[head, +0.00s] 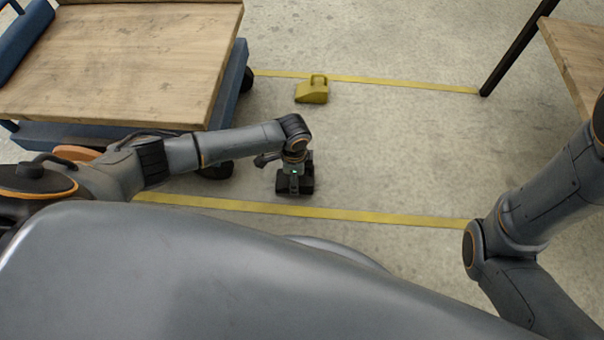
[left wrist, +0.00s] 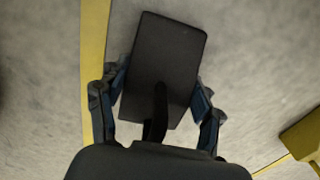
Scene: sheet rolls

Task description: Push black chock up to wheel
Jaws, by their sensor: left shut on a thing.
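The black chock (left wrist: 178,50) fills the upper middle of the left wrist view, with its black handle (left wrist: 158,112) toward me. My left gripper (left wrist: 160,98) has a finger on each side of the chock and is shut on it. In the head view the chock (head: 308,186) is on the floor, mostly hidden beneath my left gripper (head: 294,182). The near wheel (head: 216,169) of the blue cart is to the left of the chock, with a gap of bare floor between them. My right gripper is out of view; only its arm shows at the right.
The blue cart (head: 238,75) with a wooden deck stands at the upper left. A yellow chock (head: 312,91) sits near the far yellow floor line (head: 400,83). The near yellow line (head: 380,216) runs just below the black chock. Floor to its right is clear.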

